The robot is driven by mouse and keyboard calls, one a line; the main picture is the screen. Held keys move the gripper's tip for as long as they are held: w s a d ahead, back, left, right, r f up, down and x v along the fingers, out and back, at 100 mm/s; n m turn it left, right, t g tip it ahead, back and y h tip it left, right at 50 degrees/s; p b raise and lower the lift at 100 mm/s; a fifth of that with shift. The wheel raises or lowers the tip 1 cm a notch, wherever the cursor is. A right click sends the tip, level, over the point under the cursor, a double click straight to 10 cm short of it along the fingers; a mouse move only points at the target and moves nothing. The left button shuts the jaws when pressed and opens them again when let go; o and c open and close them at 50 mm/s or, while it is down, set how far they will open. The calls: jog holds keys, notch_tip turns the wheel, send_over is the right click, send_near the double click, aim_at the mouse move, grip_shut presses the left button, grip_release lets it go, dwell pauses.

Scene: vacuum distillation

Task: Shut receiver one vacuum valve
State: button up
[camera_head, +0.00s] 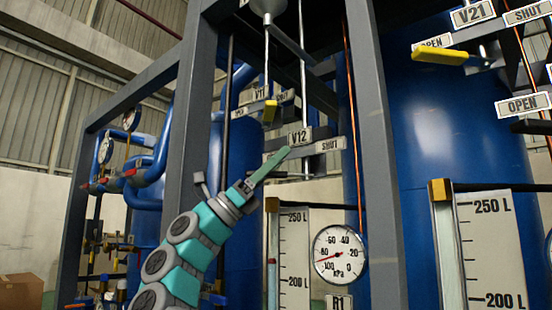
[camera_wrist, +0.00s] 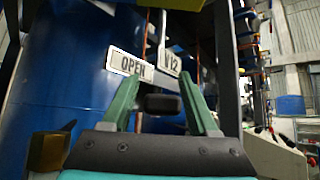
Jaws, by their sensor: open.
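The V12 sign (camera_head: 299,137) stands above a pressure gauge (camera_head: 339,254) marked R1, with a SHUT plate (camera_head: 330,145) to its right. My gripper (camera_head: 274,163) is just left of and below the V12 sign, its fingers pointing up and right. In the wrist view my gripper (camera_wrist: 160,100) is open, with a dark block (camera_wrist: 163,103) showing between its fingers; I cannot tell whether it touches them. The OPEN plate (camera_wrist: 130,65) and V12 sign (camera_wrist: 172,62) are beyond the fingertips. V12's handle is not clearly visible in the head view.
A V21 valve's yellow lever (camera_head: 440,56) is at upper right, beside an OPEN plate. Grey frame posts (camera_head: 378,160) stand either side of V12. A level gauge (camera_head: 294,260) is below.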

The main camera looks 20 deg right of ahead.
grip_shut()
dwell(0.4)
dwell(1.0)
